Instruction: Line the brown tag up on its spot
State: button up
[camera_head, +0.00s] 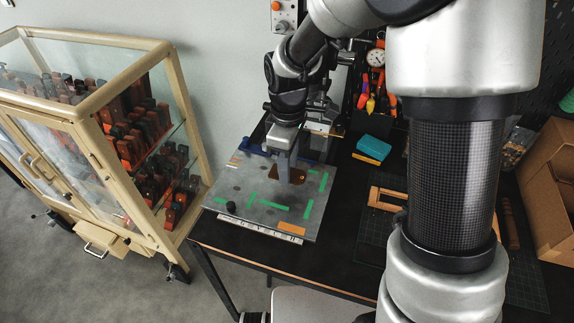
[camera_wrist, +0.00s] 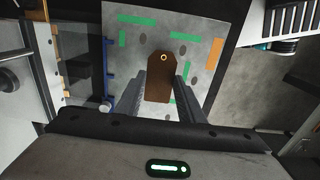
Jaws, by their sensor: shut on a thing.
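The brown tag (camera_wrist: 159,79) is a flat piece with clipped corners and a small ringed hole at its far end. My gripper (camera_wrist: 161,88) is shut on it, with one finger along each long side in the wrist view. In the head view the tag (camera_head: 290,175) shows partly behind my gripper (camera_head: 288,180), over the grey plate (camera_head: 245,192). The plate carries green strips that mark corners and edges. I cannot tell whether the tag touches the plate.
A teal box (camera_head: 373,148) and a wooden frame (camera_head: 386,200) lie to the right. A glass cabinet (camera_head: 100,130) stands left.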

aim_at(289, 190)
dwell(0.3)
jog(key=shift+f+b, duration=1.2)
jog(key=shift+f, duration=0.55)
jog(key=shift+f+b, duration=0.85)
jog(key=shift+f, duration=0.45)
jog(key=shift+r, duration=0.1)
jog(key=o, duration=1)
jog(key=shift+c, duration=0.9)
jog(key=shift+r, duration=0.1)
